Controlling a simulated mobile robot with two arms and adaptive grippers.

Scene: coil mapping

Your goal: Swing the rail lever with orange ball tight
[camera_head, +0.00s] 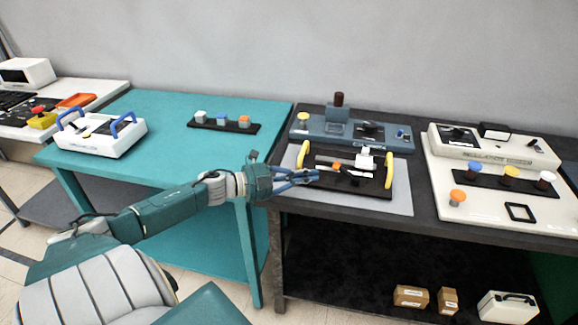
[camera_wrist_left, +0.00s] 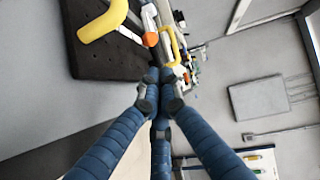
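A black rail board (camera_head: 350,184) with two yellow handles lies on a grey mat on the dark table. A small orange ball (camera_head: 336,167) sits on it near a white block (camera_head: 366,158). In the left wrist view the orange ball (camera_wrist_left: 150,39) shows at the end of a white part, beyond my fingertips. My left gripper (camera_head: 316,176) is at the board's left side, near the left yellow handle. Its blue fingers (camera_wrist_left: 160,92) come together at the tips with nothing seen between them. Whether they touch the board cannot be told. My right gripper is not in view.
A blue-grey device (camera_head: 340,139) stands behind the board. A cream panel (camera_head: 470,208) with coloured knobs is to its right. The teal table (camera_head: 180,170) on the left holds a white box with blue handles (camera_head: 98,138) and a black strip with cubes (camera_head: 224,125).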

